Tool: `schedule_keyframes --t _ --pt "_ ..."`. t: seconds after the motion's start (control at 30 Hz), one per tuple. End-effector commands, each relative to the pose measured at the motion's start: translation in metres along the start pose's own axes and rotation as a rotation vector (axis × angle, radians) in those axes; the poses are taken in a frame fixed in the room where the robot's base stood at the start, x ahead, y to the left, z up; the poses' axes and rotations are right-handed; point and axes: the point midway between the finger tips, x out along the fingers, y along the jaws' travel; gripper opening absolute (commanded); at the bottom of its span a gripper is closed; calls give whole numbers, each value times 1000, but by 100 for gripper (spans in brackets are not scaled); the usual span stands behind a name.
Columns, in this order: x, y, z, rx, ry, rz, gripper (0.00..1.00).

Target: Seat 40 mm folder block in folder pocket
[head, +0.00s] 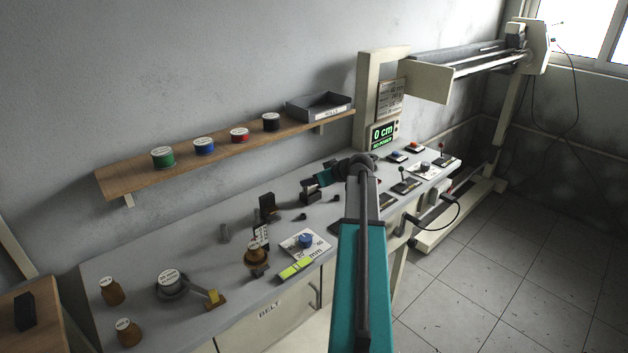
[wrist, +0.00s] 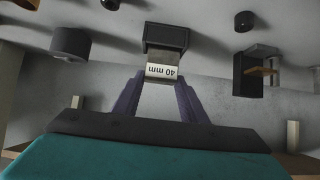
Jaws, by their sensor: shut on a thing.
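The block marked 40 mm (wrist: 162,72) shows its white label upside down in the wrist view. My gripper (wrist: 158,84) is shut on it, with one purple finger on each side. A dark, square-edged piece (wrist: 166,37) lies directly beyond the label; I take it for the folder pocket, and the block's far end meets it or is inside it. I cannot tell how deep the block sits. In the head view my gripper (head: 312,184) is low over the bench at a small dark piece (head: 309,198). The block itself is too small to make out there.
The grey bench (head: 205,255) carries a black upright holder (head: 267,204), a blue knob (head: 305,240), a brass-coloured piece (head: 255,252) and small dark pegs near my gripper. A wooden shelf (head: 220,152) with several spools and a grey tray (head: 318,106) hangs behind.

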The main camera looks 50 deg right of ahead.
Motion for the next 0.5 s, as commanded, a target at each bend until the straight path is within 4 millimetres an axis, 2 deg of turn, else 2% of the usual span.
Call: schedule_keyframes --t 0.5 --pt "3 1 5 0 1 2 10"
